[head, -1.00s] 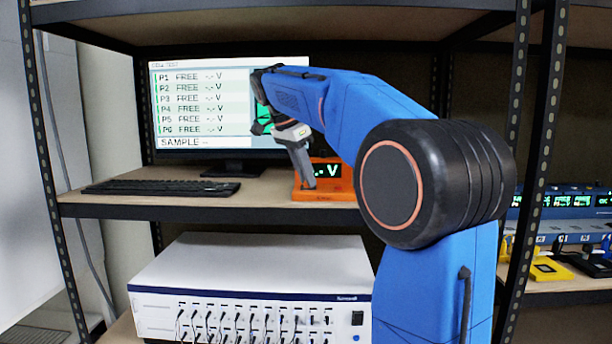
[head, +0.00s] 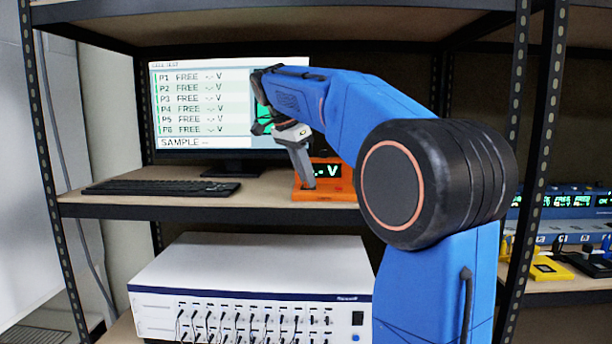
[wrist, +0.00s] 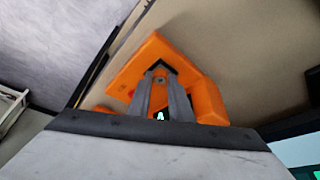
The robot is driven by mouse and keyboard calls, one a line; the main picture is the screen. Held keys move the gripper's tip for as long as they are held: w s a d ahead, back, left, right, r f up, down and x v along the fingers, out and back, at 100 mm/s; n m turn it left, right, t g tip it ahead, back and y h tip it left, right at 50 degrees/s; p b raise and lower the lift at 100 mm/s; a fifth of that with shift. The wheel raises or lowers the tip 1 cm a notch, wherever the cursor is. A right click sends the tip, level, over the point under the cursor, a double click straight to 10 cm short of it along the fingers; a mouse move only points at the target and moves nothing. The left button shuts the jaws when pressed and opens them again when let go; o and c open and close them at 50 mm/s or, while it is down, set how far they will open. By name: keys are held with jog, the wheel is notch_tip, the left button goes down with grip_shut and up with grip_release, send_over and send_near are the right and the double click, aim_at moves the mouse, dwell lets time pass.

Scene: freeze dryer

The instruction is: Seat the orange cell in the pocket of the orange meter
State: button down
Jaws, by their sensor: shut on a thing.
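The orange meter (head: 340,189) stands on the middle shelf, to the right of the monitor's foot, with a small dark display reading "V" in green. In the wrist view the orange meter (wrist: 205,95) lies right beyond my fingers. My gripper (head: 309,185) points down at the meter's left part. In the wrist view my gripper (wrist: 165,82) has its two fingers close together over a dark opening in the orange body. The orange cell cannot be made out apart from the meter; the fingers hide what is between them.
A monitor (head: 200,110) listing P1 to P6 as FREE stands behind, with a black keyboard (head: 160,188) in front. A white instrument (head: 250,280) with cables is on the shelf below. Black shelf posts (head: 530,150) stand to the right.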

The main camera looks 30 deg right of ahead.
jog(key=shift+a+f, duration=0.1)
jog(key=shift+f, duration=0.55)
jog(key=c, duration=1.6)
grip_release()
jog(key=shift+o, duration=0.3)
jog(key=shift+w+a+r, duration=0.1)
jog(key=shift+r, duration=0.3)
jog(key=v, duration=1.2)
jog(key=shift+d+r, duration=0.25)
jog(key=s+a+f+n+t+y, duration=0.1)
jog(key=s+a+f+n, duration=0.2)
jog(key=s+f+n, duration=0.3)
jog(key=s+a+f+n+t+y, duration=0.2)
jog(key=s+a+f+n, duration=0.2)
jog(key=s+f, duration=1)
jog(key=s+a+f+n+t+y, duration=0.1)
jog(key=s+a+f+n, duration=0.2)
jog(key=f, duration=1.9)
jog(key=shift+s+a+f+n+t+y, duration=0.1)
jog(key=shift+s+n+t+y, duration=0.05)
jog(key=shift+s+n, duration=1.35)
jog(key=shift+s+a+n+t+y, duration=0.15)
jog(key=shift+s+n, duration=0.85)
jog(key=shift+s, duration=1.05)
